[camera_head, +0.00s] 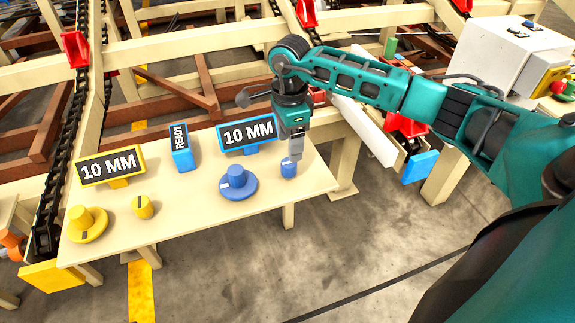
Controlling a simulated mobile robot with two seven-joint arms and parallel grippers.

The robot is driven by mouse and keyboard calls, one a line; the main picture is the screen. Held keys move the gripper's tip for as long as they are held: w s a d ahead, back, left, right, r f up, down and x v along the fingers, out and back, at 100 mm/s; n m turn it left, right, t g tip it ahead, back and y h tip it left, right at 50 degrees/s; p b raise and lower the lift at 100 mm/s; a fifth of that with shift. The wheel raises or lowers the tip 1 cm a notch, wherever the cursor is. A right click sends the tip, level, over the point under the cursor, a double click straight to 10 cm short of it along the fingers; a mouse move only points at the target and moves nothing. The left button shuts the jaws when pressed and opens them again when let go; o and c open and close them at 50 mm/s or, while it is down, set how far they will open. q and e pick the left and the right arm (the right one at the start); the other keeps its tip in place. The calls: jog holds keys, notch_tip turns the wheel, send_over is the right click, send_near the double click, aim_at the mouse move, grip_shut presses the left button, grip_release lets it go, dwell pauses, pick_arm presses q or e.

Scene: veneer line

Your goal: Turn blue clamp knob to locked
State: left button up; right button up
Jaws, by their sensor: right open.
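A small blue knob (289,169) stands near the right end of the cream panel table (190,212). A larger blue knob on a round base (238,183) stands to its left, below a blue-framed "10 MM" sign (247,133). No label marks either as the clamp knob; the small one has a dark mark on it. My right gripper (294,160) points down at the small blue knob, with its fingers right at or just behind the top. I cannot tell whether they touch it. The gripper is open. My left gripper is not in view.
A blue "READY" sign (181,148) stands mid-panel. A yellow "10 MM" sign (109,167), a large yellow knob (86,223) and a small yellow knob (143,207) are at the left. Chain conveyor frames lie behind. Clear floor (330,245) lies in front.

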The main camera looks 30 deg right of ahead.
aim_at(289, 163)
notch_tip(289, 163, down, 6)
jog(key=shift+f+b, duration=0.2)
jog(key=shift+b, duration=0.45)
jog(key=shift+f, duration=0.55)
jog(key=shift+c, duration=0.4)
jog(key=c, duration=1)
